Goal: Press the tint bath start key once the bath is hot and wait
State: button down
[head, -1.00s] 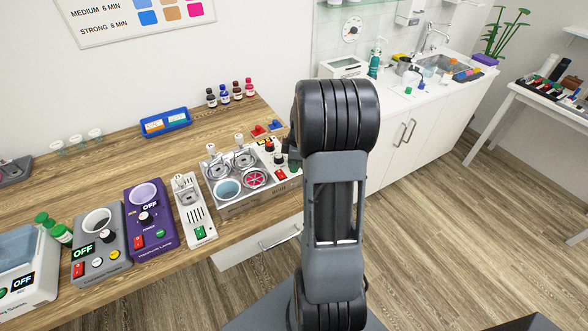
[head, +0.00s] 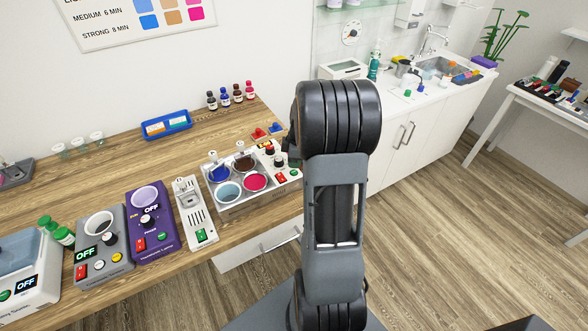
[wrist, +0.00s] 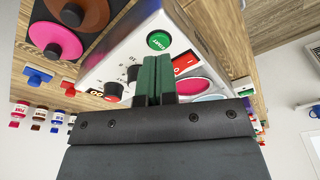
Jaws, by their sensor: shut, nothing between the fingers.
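The tint bath (head: 232,208) is a silver box on the wooden counter in the head view. Its wells show blue, dark brown, pink (head: 255,182) and light blue (head: 228,191), with pale upright handles at the rear two. In the wrist view, my gripper (wrist: 154,62) has its dark green fingers shut and empty. The tips point at the round green START key (wrist: 159,40) and are very close to it; I cannot tell whether they touch. A red switch (wrist: 186,62) and black knobs (wrist: 113,90) are beside it. The bath's small display is partly hidden and unreadable. My arm hides the fingers in the head view.
A white device (head: 195,212) and a purple lamp unit (head: 152,228) reading OFF stand left of the bath. A blue tray (head: 166,126) and several small bottles (head: 238,94) sit behind. Red and blue pieces (head: 258,133) lie near the bath's rear.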

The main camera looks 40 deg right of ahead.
notch_tip(320, 180, up, 6)
jog(key=p, duration=0.3)
jog(key=shift+f, duration=0.25)
dwell(0.4)
jog(key=s+a+r+m+t, duration=0.1)
jog(key=s+a+r+m, duration=0.2)
jog(key=a, duration=0.4)
jog(key=s+a+r+m+t+h, duration=0.1)
jog(key=s+a+r+m, duration=0.3)
jog(key=a, duration=0.3)
jog(key=s+a+r+m+t, duration=0.1)
jog(key=s+a+r+m, duration=0.2)
jog(key=s+a+r, duration=0.1)
jog(key=s+a, duration=0.1)
jog(key=a, duration=0.1)
jog(key=shift+s+a+m+t, duration=0.25)
jog(key=shift+a+m+t, duration=0.05)
jog(key=shift+a, duration=0.1)
